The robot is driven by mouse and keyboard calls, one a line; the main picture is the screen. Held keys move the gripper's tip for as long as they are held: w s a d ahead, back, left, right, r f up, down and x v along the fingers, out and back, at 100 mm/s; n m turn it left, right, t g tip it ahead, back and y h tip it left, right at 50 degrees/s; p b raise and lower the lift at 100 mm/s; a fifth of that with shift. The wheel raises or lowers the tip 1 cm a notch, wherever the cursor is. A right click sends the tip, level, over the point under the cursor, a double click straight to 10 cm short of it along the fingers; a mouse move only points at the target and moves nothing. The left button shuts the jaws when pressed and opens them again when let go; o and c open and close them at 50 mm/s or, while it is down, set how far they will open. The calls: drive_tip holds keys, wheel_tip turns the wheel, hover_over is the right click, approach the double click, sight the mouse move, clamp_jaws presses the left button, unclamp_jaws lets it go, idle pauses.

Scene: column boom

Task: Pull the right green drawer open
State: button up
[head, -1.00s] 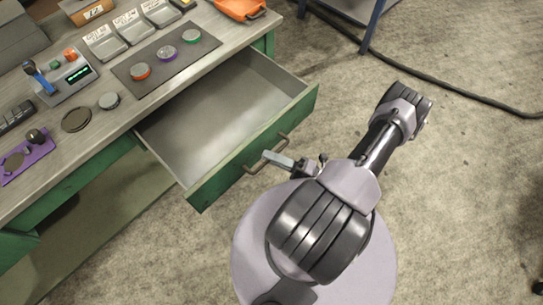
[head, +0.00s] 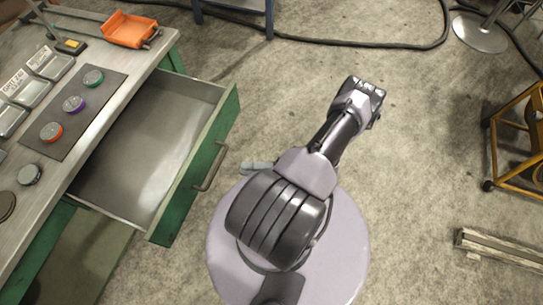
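The green drawer (head: 195,172) stands pulled far out of the workbench, and its grey inside is empty. Its dark bar handle (head: 211,167) is on the green front, facing my arm. My gripper (head: 256,168) shows only as a pale grey finger piece just right of the handle, with a visible gap between them in the picture. The rest of my gripper is hidden under my arm, so its opening cannot be seen.
A yellow cart (head: 520,140) and a wooden beam (head: 497,249) are at the right. Open concrete floor lies between.

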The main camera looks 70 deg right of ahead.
drive_tip(key=v, duration=0.7)
drive_tip(key=shift+s, duration=0.2)
drive_tip(key=shift+d, duration=0.1)
drive_tip(key=w+d+r+n+g+y, duration=0.1)
drive_tip(key=w+r+n+g+y, duration=0.1)
drive_tip(key=w+r+n+g, duration=0.45)
drive_tip(key=w+d+r+n+g+y, duration=0.1)
drive_tip(key=w+r+n+g+y, duration=0.15)
drive_tip(key=r+n+g, duration=0.65)
drive_tip(key=w+a+r+n+g+h, duration=0.2)
drive_tip(key=w+a+r+n+h, duration=0.3)
drive_tip(key=w+a+r+n, duration=0.35)
drive_tip(key=s+a+r+n+t+h, duration=0.1)
drive_tip(key=a+r+n+t+h, duration=0.1)
drive_tip(key=a+r+n, duration=0.5)
drive_tip(key=s+a+r+n+t+h, duration=0.2)
drive_tip(key=a+r+n, duration=0.6)
drive_tip(key=a+n, duration=0.4)
drive_tip(key=shift+s+r+n+t+h, duration=0.25)
drive_tip(key=shift+n+t+h, duration=0.3)
drive_tip(key=shift+h, duration=0.4)
